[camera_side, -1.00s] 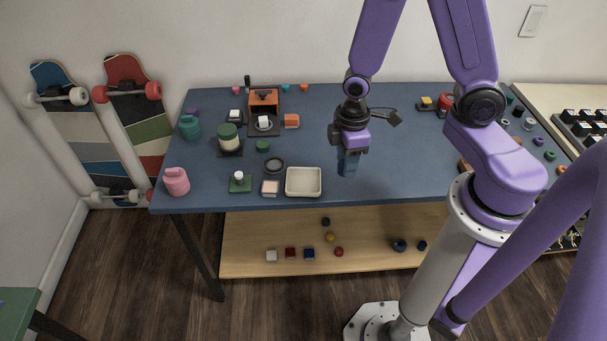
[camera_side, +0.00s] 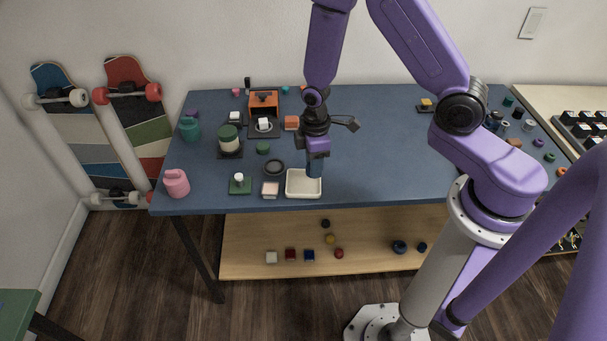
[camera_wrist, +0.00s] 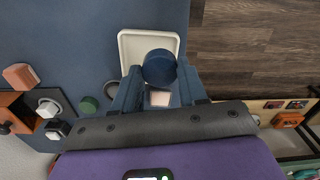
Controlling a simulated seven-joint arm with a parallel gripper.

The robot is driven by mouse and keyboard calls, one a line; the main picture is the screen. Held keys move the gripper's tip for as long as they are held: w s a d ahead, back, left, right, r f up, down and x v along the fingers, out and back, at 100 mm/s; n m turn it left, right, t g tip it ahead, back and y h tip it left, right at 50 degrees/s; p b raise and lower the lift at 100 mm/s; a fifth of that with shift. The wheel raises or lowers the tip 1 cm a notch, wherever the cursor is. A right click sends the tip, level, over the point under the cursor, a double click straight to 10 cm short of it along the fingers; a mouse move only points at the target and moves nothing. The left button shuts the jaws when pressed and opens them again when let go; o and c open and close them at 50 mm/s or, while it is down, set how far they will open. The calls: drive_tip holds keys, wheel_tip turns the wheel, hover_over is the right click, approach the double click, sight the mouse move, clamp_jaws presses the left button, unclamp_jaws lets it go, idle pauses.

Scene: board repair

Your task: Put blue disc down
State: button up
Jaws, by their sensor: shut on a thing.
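The blue disc (camera_wrist: 159,67) is between my fingertips in the wrist view. My gripper (camera_wrist: 158,82) is shut on it, one finger at each side. In the side view my gripper (camera_side: 315,172) points down at the right part of the white tray (camera_side: 296,191). The disc cannot be made out clearly there against the blue fingers. In the wrist view the disc covers part of the tray (camera_wrist: 126,40). I cannot tell how high the disc is above the tray floor.
A pale block (camera_side: 270,189) stands just left of the tray, with a dark ring (camera_side: 274,167) behind it. A green base with a white knob (camera_side: 240,183) is farther left. The table's front edge runs close to the tray. The table right of my gripper is clear.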

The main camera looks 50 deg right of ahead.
sight(304, 185)
drive_tip(key=w+f, duration=0.3)
drive_tip(key=shift+a+f, duration=0.15)
drive_tip(key=shift+f, duration=0.05)
drive_tip(key=shift+w+f, duration=0.1)
drive_tip(key=shift+f, duration=1.55)
drive_tip(key=shift+f, duration=0.15)
drive_tip(key=o, duration=0.7)
drive_tip(key=shift+c, duration=0.2)
